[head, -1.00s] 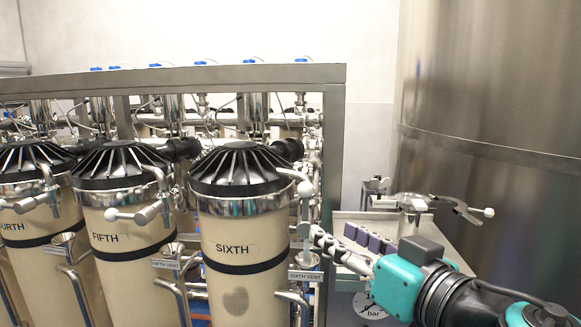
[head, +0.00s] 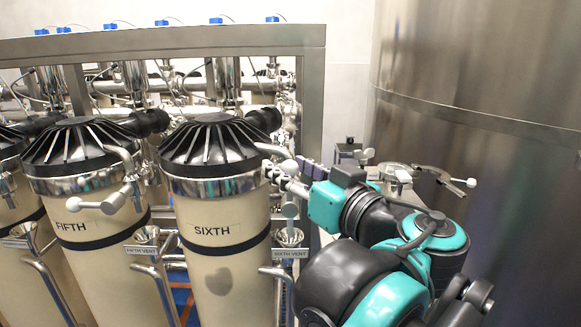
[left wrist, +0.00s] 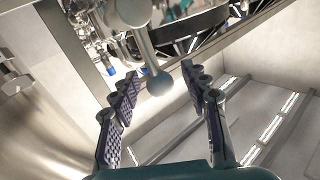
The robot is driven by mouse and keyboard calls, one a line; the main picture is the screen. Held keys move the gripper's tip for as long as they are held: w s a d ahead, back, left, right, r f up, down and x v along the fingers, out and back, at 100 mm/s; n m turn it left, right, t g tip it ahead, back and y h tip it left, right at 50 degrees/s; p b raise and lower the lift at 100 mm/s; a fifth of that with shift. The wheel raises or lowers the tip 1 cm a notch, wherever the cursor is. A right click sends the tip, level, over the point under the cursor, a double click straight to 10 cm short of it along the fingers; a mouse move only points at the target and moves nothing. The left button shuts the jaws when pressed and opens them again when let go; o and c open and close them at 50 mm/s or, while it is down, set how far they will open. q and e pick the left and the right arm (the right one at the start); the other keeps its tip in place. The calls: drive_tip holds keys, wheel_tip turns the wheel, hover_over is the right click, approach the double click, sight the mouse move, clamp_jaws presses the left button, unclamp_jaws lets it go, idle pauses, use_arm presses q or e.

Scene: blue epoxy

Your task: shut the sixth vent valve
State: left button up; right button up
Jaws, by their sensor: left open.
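The sixth housing (head: 215,225) is a cream cylinder with a black ribbed cap, labelled SIXTH. Its vent valve, above the SIXTH VENT tag (head: 290,254), has a lever with a pale ball end (head: 289,167) at the housing's right side. The fifth valve's lever (head: 100,203) points left across its housing. My left gripper (head: 296,180) is at the sixth lever, partly hidden by my arm. In the left wrist view its padded fingers (left wrist: 160,95) are open, with the ball end (left wrist: 158,83) between their tips; contact cannot be told. My right gripper is not in view.
A steel frame post (head: 312,110) stands just right of the sixth housing. A large steel tank (head: 480,80) fills the right side. A clamp (head: 430,175) lies beyond my arm. Pipes and a funnel (head: 289,238) crowd the space below the valve.

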use_arm(q)
drive_tip(key=shift+s+d, duration=0.1)
drive_tip(key=shift+s, duration=0.05)
drive_tip(key=shift+w+a, duration=0.3)
clamp_jaws()
